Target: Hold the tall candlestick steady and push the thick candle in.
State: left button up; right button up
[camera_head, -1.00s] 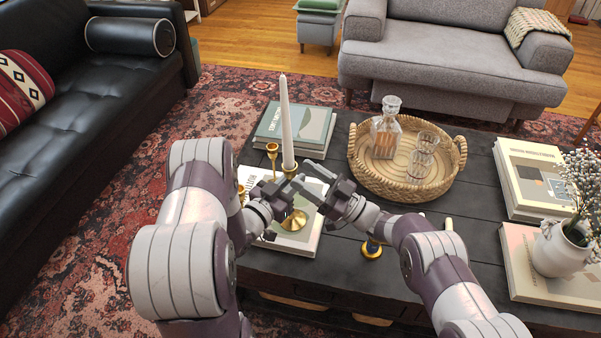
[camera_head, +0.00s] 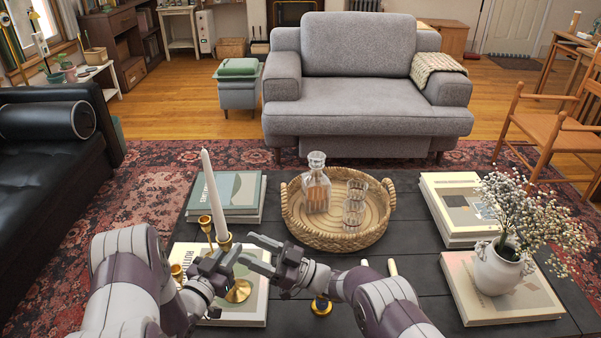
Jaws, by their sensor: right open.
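The tall brass candlestick (camera_head: 238,292) stands on a book at the left of the dark coffee table. The white thick candle (camera_head: 214,195) stands at its top, leaning slightly left in the head view. My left gripper (camera_head: 228,261) is shut on the candlestick's stem, and its fingers hide part of that stem. My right gripper (camera_head: 256,252) is open and empty, just right of the candlestick below its cup, with its fingers pointing left. Whether the candle is fully seated in the cup is too small to tell.
Other brass candlesticks stand behind left (camera_head: 206,226) and near the front (camera_head: 320,306). Cream candles (camera_head: 392,267) show behind my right arm. A wicker tray (camera_head: 340,240) holds a decanter and glasses. Books and a flower vase (camera_head: 498,270) occupy the right.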

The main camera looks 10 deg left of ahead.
pick_arm(q)
jog(key=o, duration=0.5)
jog(key=shift+s+f, duration=0.1)
jog(key=shift+f, duration=0.2)
jog(key=shift+r, duration=0.1)
